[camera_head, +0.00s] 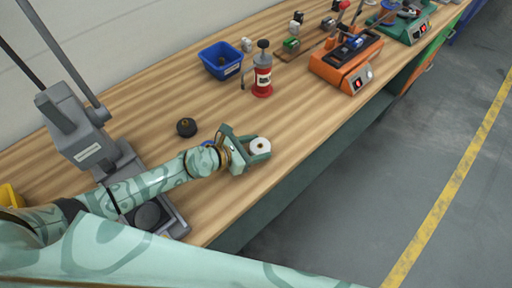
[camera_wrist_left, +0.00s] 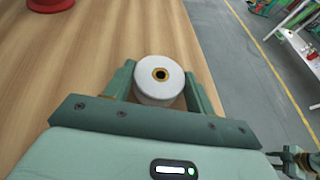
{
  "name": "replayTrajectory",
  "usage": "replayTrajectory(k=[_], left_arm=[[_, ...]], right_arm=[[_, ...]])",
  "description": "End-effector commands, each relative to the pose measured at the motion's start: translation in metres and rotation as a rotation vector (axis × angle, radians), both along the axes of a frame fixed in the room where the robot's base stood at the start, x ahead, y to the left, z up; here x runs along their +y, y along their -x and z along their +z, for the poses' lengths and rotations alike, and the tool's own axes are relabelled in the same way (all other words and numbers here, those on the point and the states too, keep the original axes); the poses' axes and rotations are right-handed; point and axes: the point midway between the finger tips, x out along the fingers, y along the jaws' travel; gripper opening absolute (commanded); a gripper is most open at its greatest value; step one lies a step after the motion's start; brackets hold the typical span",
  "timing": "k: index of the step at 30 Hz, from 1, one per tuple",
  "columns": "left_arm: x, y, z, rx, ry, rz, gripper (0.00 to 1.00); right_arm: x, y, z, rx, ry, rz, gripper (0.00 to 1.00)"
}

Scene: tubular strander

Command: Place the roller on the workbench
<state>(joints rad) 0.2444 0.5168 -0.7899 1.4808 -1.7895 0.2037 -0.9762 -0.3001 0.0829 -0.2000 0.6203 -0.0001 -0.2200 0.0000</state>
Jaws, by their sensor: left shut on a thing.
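The roller (camera_head: 260,146) is a white cylinder with a brass-lined hole in its end. It sits between the fingers of my left gripper (camera_head: 258,150), which is shut on it over the workbench (camera_head: 215,110), near its front edge. The left wrist view shows the roller (camera_wrist_left: 160,78) upright between the two green fingers, its hole facing up. I cannot tell whether its underside touches the wooden top (camera_wrist_left: 75,65).
A black round knob (camera_head: 186,127) lies behind my left gripper. A red bottle (camera_head: 262,80), a blue bin (camera_head: 221,60) and an orange machine (camera_head: 345,62) stand farther along. A grey press (camera_head: 85,135) stands at left. Bare wood lies right of the gripper.

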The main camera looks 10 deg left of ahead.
Motion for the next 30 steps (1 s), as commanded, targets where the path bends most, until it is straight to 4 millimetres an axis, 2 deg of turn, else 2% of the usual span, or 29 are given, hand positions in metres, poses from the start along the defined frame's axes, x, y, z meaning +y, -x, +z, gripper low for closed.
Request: replayTrajectory(k=[4,5,6,7,17,20,30], left_arm=[[0.0,-0.001,-0.003,-0.003,0.001,0.001,0.14],[0.0,0.0,-0.003,0.0,0.0,0.0,0.63],[0.0,0.0,-0.003,0.0,0.0,0.0,0.74],[0.0,0.0,-0.003,0.0,0.0,0.0,0.77],[0.0,0.0,0.003,-0.001,0.001,0.0,0.77],[0.01,0.01,0.007,0.0,-0.002,0.001,0.77],[0.061,0.061,0.035,0.001,-0.003,-0.001,0.77]], right_arm=[[0.0,0.001,-0.004,0.002,0.0,0.0,0.36],[0.0,0.001,-0.003,0.001,0.0,0.0,0.36],[0.0,0.001,-0.002,0.001,0.0,-0.001,0.36],[0.0,0.001,-0.002,0.001,0.0,-0.001,0.36],[0.003,0.0,0.002,-0.001,-0.004,-0.002,0.36],[0.004,-0.001,0.005,-0.002,-0.005,-0.003,0.36],[0.004,-0.002,0.011,-0.003,-0.006,-0.003,0.36]])
